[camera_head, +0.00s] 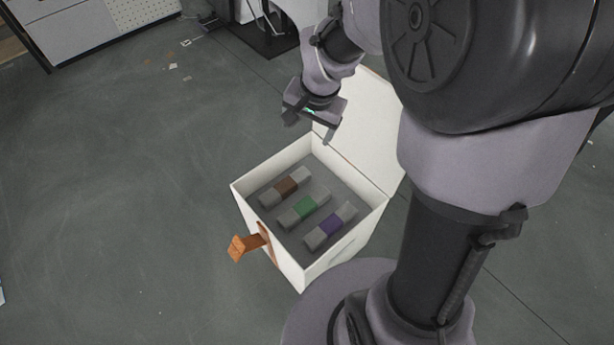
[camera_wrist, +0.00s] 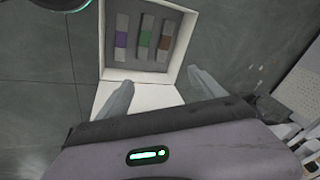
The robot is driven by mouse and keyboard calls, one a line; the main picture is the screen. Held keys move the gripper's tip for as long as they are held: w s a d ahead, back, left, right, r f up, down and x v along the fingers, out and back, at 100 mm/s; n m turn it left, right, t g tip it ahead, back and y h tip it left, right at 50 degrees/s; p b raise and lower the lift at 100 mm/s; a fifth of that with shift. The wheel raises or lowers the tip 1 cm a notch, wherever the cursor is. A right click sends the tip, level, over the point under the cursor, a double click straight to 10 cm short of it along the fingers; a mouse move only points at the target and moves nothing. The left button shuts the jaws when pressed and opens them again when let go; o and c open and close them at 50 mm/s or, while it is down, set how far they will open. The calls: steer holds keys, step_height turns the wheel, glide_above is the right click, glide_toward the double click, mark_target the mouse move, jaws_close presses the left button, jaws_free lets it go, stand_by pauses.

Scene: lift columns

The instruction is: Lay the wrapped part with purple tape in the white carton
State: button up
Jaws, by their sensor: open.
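The white carton (camera_head: 245,199) stands open on the floor with its lid (camera_head: 368,118) tilted back. Inside lie three grey wrapped parts side by side. The part with purple tape (camera_head: 330,226) is nearest the robot's column, the one with green tape (camera_head: 304,206) is in the middle, and the one with brown tape (camera_head: 286,187) is at the far side. In the wrist view the purple-taped part (camera_wrist: 121,40) is the leftmost. My gripper (camera_head: 309,127) is open and empty, above the lid side of the carton and apart from the parts.
An orange-brown strap or latch (camera_head: 245,244) sticks out from the carton's front. A cabinet with a perforated panel (camera_head: 130,13) stands at the back left. A dark stand (camera_head: 262,35) is behind the carton.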

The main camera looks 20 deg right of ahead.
steer(key=s+a+r+n+t+y, duration=0.1)
steer(key=s+a+r, duration=0.3)
steer(key=s, duration=0.5)
steer(key=s+a+r+n+t, duration=0.1)
steer(key=s+a+r+n, duration=0.2)
steer(key=s+r, duration=0.5)
steer(key=s+a, duration=0.1)
steer(key=s, duration=0.1)
steer(key=shift+s+y, duration=0.3)
steer(key=shift+y, duration=0.1)
steer(key=shift+r, duration=0.15)
steer(key=shift+c, duration=0.2)
